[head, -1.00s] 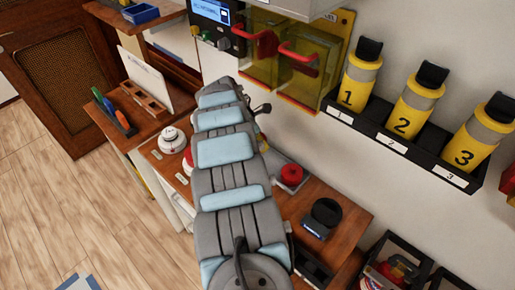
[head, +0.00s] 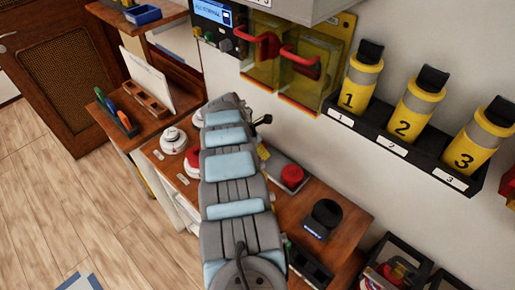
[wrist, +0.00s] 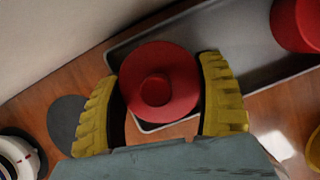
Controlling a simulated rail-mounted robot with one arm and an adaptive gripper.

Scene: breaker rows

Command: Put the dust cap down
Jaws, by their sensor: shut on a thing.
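The dust cap (wrist: 158,82) is a round red cap with a raised knob in its middle. In the wrist view it sits between the yellow pads of my gripper (wrist: 160,95), which is shut on it. A grey tray (wrist: 205,40) lies behind and below the cap, on the wooden desktop. I cannot tell whether the cap touches any surface. In the head view my arm hides the gripper and the held cap.
Another red round part (head: 291,176) stands on the tray's right part. A flat dark disc (wrist: 68,120) lies left of the gripper. A white round device (head: 172,140) and a black round-topped device (head: 325,213) stand on the desk. Yellow numbered canisters (head: 415,108) hang on the wall.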

